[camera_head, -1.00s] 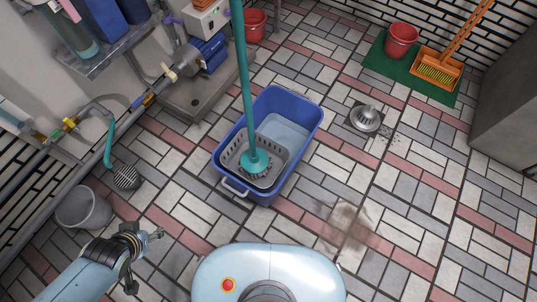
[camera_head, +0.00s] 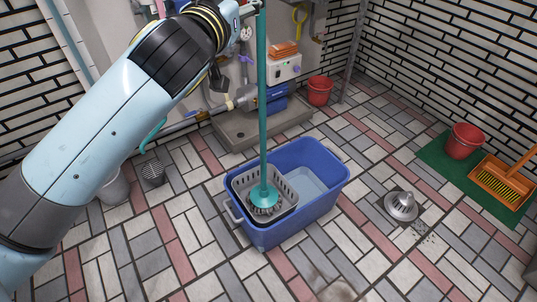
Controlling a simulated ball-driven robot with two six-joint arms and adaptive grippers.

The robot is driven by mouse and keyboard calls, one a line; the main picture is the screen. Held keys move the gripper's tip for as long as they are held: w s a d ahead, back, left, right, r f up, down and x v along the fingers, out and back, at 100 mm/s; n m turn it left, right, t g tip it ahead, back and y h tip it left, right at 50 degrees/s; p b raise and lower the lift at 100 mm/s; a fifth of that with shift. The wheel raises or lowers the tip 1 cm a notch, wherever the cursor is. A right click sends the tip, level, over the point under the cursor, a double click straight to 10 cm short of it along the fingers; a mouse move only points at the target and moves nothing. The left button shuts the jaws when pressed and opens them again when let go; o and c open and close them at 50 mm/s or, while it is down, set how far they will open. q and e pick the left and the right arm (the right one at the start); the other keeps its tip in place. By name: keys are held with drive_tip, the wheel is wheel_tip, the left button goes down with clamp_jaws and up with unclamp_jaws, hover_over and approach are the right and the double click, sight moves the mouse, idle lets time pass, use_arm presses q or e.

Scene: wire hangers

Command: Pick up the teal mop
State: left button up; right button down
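The teal mop (camera_head: 263,110) stands nearly upright, its round teal head in the grey wringer basket (camera_head: 287,194) of the blue bucket (camera_head: 325,205). The upper end of its handle runs out of the top of the view. My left arm reaches in from the left, and my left gripper (camera_head: 251,8) is at the handle near the top edge. The gripper is partly cut off there, and I cannot tell whether its fingers are closed on the handle. My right gripper is not in view.
A shallow grey floor basin (camera_head: 240,132) with a blue pump and pipes lies behind the bucket. Red buckets (camera_head: 320,90) (camera_head: 463,141), an orange dustpan (camera_head: 502,182) on a green mat and a metal drain cover (camera_head: 401,205) are around. The tiled floor right of the bucket is mostly clear.

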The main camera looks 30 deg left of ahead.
use_arm(q)
drive_tip(key=x, duration=0.9)
drive_tip(key=shift+w+d+f, duration=0.3)
drive_tip(key=shift+w+f, duration=0.05)
drive_tip(key=shift+w, duration=0.05)
clamp_jaws()
